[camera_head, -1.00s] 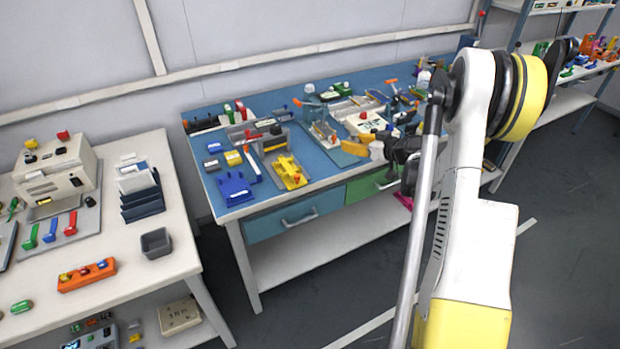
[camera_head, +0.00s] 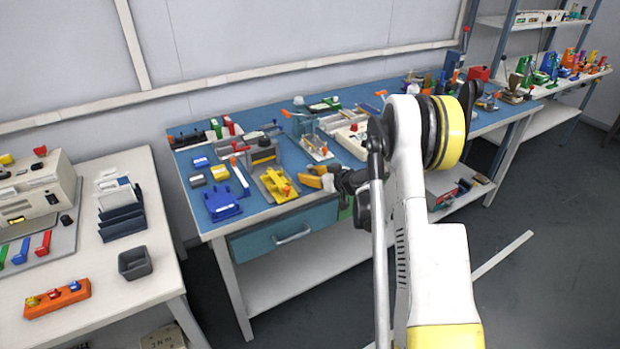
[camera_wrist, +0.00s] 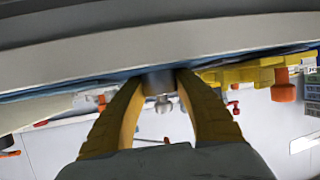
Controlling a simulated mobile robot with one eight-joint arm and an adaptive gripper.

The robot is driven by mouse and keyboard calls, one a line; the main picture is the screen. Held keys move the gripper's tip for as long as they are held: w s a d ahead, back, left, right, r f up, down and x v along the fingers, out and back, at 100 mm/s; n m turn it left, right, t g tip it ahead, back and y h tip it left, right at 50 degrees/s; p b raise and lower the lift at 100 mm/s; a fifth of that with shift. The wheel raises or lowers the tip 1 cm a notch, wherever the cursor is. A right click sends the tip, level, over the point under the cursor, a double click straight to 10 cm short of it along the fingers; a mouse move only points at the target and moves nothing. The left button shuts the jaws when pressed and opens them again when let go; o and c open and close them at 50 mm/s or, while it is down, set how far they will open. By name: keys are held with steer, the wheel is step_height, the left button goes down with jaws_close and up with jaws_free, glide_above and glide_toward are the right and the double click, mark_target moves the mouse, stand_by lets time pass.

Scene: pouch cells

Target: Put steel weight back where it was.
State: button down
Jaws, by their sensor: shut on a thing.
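My gripper (camera_head: 309,176) has yellow fingers and is at the front edge of the blue-topped bench, just right of a yellow fixture (camera_head: 278,184) in a grey tray. In the wrist view my gripper (camera_wrist: 160,84) is shut on a grey metal piece, which looks like the steel weight (camera_wrist: 158,82). Only part of it shows between the fingertips. In the head view I cannot make out the weight, as the fingers and wrist hide it.
The blue bench top (camera_head: 205,222) carries a blue fixture (camera_head: 222,203), a grey block (camera_head: 263,151) and several small tools. Grey floor lies right of the bench.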

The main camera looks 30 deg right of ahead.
steer(key=shift+r, duration=0.15)
steer(key=c, duration=1)
jaws_free()
steer(key=shift+o, duration=0.2)
